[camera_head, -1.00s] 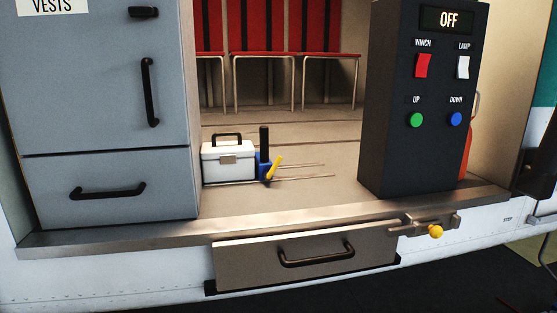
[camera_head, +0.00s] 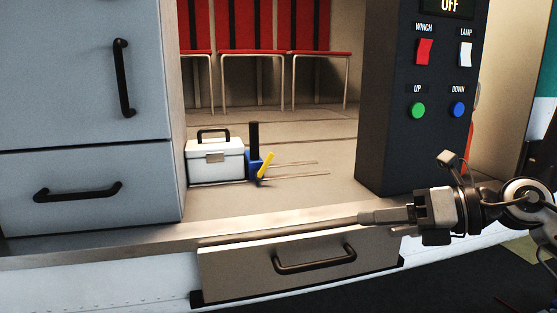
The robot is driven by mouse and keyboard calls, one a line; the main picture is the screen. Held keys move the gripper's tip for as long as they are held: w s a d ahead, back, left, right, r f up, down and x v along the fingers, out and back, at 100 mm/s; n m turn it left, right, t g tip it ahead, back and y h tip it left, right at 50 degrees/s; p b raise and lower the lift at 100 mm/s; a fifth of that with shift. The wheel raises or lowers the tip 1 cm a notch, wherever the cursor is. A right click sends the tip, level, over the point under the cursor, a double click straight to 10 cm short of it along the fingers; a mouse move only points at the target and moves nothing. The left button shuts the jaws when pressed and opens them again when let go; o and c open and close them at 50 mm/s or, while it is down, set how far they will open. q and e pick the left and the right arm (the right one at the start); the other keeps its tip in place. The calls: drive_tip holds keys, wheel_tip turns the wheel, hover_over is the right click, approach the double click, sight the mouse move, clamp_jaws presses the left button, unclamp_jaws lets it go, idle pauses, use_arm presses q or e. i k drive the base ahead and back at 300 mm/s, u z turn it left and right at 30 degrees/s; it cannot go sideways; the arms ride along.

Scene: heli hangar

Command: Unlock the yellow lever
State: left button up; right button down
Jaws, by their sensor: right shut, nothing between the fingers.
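My right gripper (camera_head: 370,216) reaches in from the right, in front of the sill above the drawer (camera_head: 235,272). Its fingers are shut, point left and hold nothing. The yellow-knobbed lever of the latch at the drawer's upper right corner is hidden behind my gripper and wrist. Only a bit of the metal latch bolt (camera_head: 402,231) shows below the fingers. I cannot tell whether the gripper touches the latch. The drawer looks closed, with a black handle (camera_head: 314,259). My left gripper is not in view.
The dark control panel (camera_head: 395,120) with switches and buttons stands just behind my right gripper. A grey cabinet (camera_head: 80,90) is at the left.

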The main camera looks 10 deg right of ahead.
sight(259, 175)
drive_tip(key=i, duration=0.85)
